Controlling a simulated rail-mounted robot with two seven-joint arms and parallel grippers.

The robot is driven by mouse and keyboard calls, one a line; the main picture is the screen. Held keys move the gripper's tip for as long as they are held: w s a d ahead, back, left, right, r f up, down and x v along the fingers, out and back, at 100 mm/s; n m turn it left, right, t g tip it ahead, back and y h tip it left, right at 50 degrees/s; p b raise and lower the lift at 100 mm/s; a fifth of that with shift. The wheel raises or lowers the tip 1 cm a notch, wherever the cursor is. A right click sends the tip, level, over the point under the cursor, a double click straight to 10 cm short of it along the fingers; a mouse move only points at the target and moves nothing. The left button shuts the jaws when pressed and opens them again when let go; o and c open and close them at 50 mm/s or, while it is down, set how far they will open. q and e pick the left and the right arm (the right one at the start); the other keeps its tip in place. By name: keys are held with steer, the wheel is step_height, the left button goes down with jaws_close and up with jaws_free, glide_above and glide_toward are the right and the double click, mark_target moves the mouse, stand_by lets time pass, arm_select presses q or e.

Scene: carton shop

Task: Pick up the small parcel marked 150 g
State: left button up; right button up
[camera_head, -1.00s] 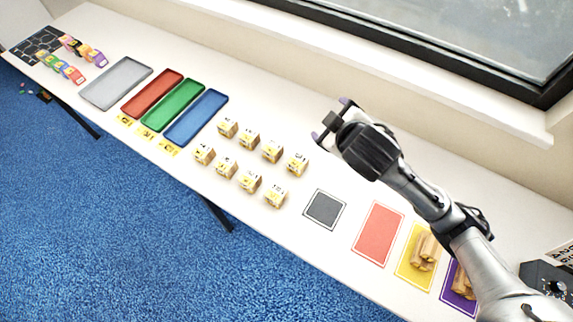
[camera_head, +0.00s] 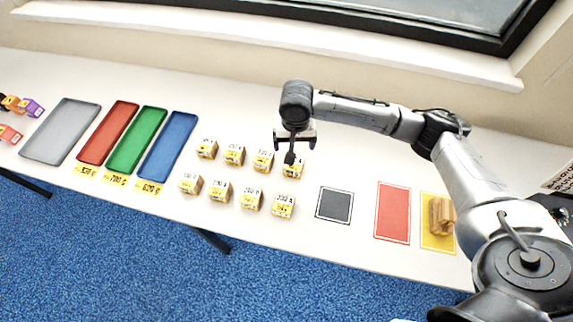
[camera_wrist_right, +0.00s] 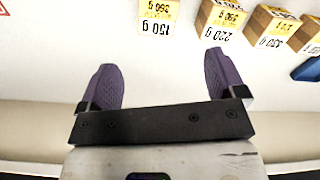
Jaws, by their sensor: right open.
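The parcel marked 150 g (camera_wrist_right: 155,28) shows at the top of the right wrist view, its label upside down. It is a small tan box with a white top label and a yellow front label. In the head view I take it as the right-end parcel of the back row (camera_head: 295,171), partly hidden by my gripper. My right gripper (camera_head: 295,148) hangs over that end of the row. Its purple fingers (camera_wrist_right: 165,75) are open and empty, with the parcel beyond the fingertips, between their lines. My left gripper is not in view.
Neighbouring parcels marked 220 g (camera_wrist_right: 222,38) and 330 g (camera_wrist_right: 270,42) stand close by. A front row of parcels (camera_head: 251,200) stands nearer me. Blue (camera_head: 168,145), green (camera_head: 137,140) and red trays lie left; a dark mat (camera_head: 334,205) lies right. The wall is behind.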

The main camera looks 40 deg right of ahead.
mark_target(294, 167)
steer(key=f+m, duration=0.1)
steer(key=f, duration=0.3)
steer(key=f+m, duration=0.1)
steer(key=f, duration=0.4)
steer(key=f+m, duration=0.1)
steer(key=f, duration=0.4)
steer(key=shift+s+m+p, duration=0.2)
steer(key=shift+m+p, duration=0.1)
steer(key=shift+m, duration=0.1)
steer(key=shift+r, duration=0.1)
steer(key=c, duration=1.1)
